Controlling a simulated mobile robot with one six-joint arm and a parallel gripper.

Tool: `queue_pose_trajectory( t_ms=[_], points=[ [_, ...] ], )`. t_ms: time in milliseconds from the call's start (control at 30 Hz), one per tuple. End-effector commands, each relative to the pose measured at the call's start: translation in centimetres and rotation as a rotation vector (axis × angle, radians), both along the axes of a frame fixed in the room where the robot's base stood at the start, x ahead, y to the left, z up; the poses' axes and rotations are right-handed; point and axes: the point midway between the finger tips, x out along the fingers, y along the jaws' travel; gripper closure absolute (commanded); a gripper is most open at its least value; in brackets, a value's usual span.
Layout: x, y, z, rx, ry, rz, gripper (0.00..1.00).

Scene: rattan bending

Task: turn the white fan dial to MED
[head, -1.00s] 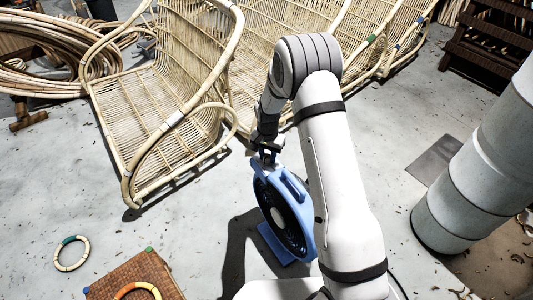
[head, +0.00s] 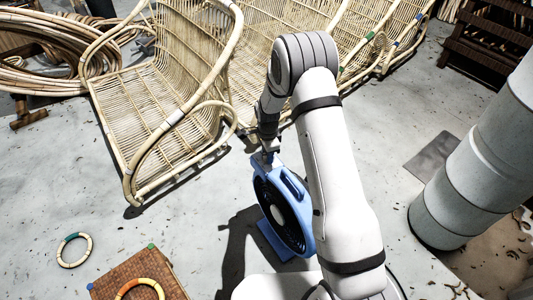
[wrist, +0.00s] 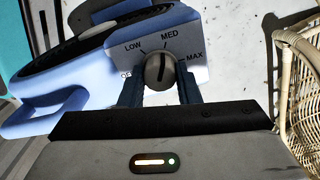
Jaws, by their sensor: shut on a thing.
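The blue fan (head: 304,226) with a black grille stands on the floor in the middle of the head view. In the wrist view its light panel carries the labels OFF, LOW, MED and MAX. The pale dial (wrist: 154,70) has a dark pointer line that points roughly up, toward MED. My gripper (wrist: 159,88) is shut on the dial, with a finger on either side of it. OFF is partly hidden by the left finger. In the head view my gripper (head: 268,157) is at the top of the fan, and the dial is hidden there.
Rattan chairs (head: 160,100) stand behind and left of the fan. A woven box (head: 140,272) with a ring on it and another ring (head: 74,250) are at lower left. A large grey cylinder (head: 470,165) stands at right.

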Motion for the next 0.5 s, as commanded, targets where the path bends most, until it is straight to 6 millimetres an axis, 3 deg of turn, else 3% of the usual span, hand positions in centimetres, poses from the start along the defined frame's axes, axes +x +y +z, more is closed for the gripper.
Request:
queue_pose_trajectory(
  t_ms=[500],
  points=[
    [-0.64, -0.34, -0.66, -0.006, 0.019, -0.062, 0.93]
  ],
)
